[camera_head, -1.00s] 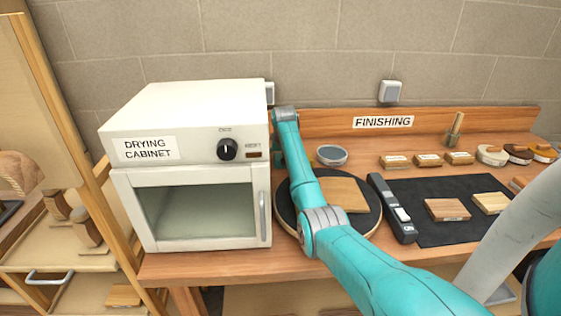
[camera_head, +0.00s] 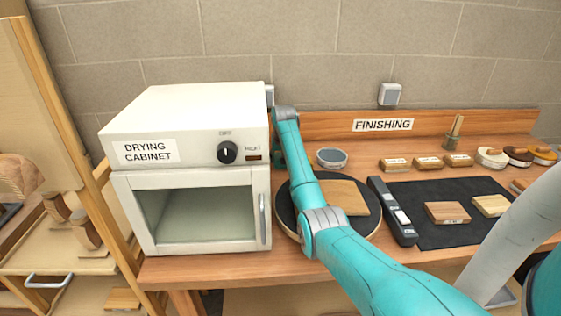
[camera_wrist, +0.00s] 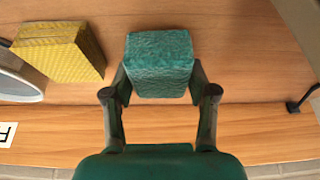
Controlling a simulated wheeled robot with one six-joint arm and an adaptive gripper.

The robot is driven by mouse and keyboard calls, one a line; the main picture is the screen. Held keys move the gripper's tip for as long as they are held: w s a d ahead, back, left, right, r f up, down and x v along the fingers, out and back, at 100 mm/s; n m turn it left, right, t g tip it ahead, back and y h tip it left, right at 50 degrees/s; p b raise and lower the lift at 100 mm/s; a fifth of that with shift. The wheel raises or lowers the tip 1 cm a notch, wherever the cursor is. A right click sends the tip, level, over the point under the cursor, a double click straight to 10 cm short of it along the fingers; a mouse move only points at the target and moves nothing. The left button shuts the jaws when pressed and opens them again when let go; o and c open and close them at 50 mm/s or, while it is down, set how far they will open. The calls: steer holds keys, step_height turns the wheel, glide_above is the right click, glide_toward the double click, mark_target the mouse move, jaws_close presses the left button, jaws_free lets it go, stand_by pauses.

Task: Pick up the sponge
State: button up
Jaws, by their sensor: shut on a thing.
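In the wrist view a teal, rough-textured block, which looks like the sponge (camera_wrist: 160,62), sits between the two fingers of my gripper (camera_wrist: 160,82). My gripper is shut on it, with a finger against each side. In the head view my arm crosses the bench beside the drying cabinet; the gripper and the teal block are hidden there. A yellow textured block (camera_wrist: 60,52) lies to the left in the wrist view, apart from my gripper. I cannot tell from these views whether the teal block is clear of the bench top.
The drying cabinet (camera_head: 190,120) stands directly left of my arm. A round dark turntable (camera_head: 366,222) with a wooden board, a small round bowl (camera_head: 331,157), a grey handled tool (camera_head: 392,210) and a black mat (camera_head: 440,236) lie to the right. The FINISHING backboard (camera_head: 450,121) runs behind.

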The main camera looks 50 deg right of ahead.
step_height(320, 180, up, 17)
steer(key=shift+f, duration=0.15)
stand_by(0.4)
